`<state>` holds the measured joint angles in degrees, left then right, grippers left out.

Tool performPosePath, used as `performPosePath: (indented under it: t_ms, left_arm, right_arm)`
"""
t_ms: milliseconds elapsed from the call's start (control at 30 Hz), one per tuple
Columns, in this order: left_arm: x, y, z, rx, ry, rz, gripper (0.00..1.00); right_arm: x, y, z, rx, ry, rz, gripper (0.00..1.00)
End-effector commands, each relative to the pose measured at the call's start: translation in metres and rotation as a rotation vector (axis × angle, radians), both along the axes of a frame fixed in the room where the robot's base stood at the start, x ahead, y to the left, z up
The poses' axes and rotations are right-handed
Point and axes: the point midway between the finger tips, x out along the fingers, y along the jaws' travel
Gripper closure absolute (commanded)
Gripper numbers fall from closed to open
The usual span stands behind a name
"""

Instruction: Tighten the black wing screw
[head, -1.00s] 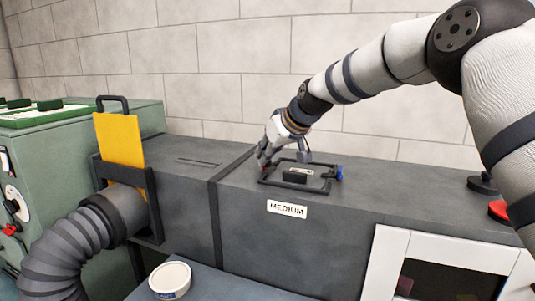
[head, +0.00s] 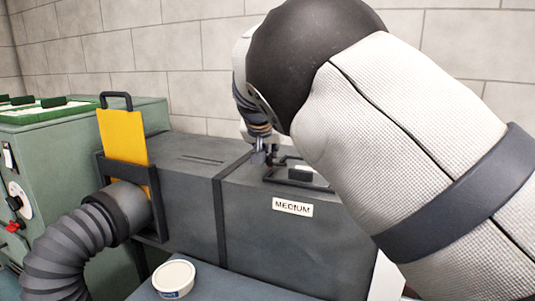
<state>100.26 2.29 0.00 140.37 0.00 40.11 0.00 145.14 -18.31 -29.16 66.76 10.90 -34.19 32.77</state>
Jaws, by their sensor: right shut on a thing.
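My right gripper (head: 265,160) is at the left end of a black frame (head: 298,182) on top of the grey duct. Its upper part and wrist are largely hidden behind my own right arm. It is shut on a small dark part at that end of the frame, which I take to be the black wing screw (head: 272,157). The screw is small and mostly covered, so its wings and angle cannot be made out. A dark block with a pale top (head: 300,173) sits inside the frame. My left gripper is out of view.
The grey duct (head: 265,240) bears a MEDIUM label (head: 292,207). A yellow plate (head: 125,145) stands upright in a slot at left, beside a ribbed hose (head: 70,245). A white tub (head: 173,278) stands in front. My arm hides the duct's right part.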

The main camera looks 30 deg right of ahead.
Motion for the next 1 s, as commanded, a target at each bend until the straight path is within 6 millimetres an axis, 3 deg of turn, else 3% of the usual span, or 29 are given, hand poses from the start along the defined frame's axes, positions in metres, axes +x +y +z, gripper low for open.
performPosePath:
  t_ms: [33, 300, 900, 933, 1000]
  left_arm:
    - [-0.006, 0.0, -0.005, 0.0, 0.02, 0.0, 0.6]
    - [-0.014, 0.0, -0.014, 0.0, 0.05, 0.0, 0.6]
    - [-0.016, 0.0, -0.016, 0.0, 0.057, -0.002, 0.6]
    - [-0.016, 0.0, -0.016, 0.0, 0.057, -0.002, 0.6]
    - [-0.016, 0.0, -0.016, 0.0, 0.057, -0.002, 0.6]
  right_arm:
    - [0.002, 0.0, -0.009, -0.005, 0.012, -0.023, 1.0]
    - [0.001, 0.0, -0.007, -0.002, 0.01, -0.125, 1.0]
    - [0.0, 0.0, -0.006, 0.002, 0.013, -0.158, 1.0]
    - [0.0, 0.0, -0.006, 0.002, 0.013, -0.158, 0.83]
    - [0.0, 0.0, -0.006, 0.002, 0.012, -0.158, 0.71]
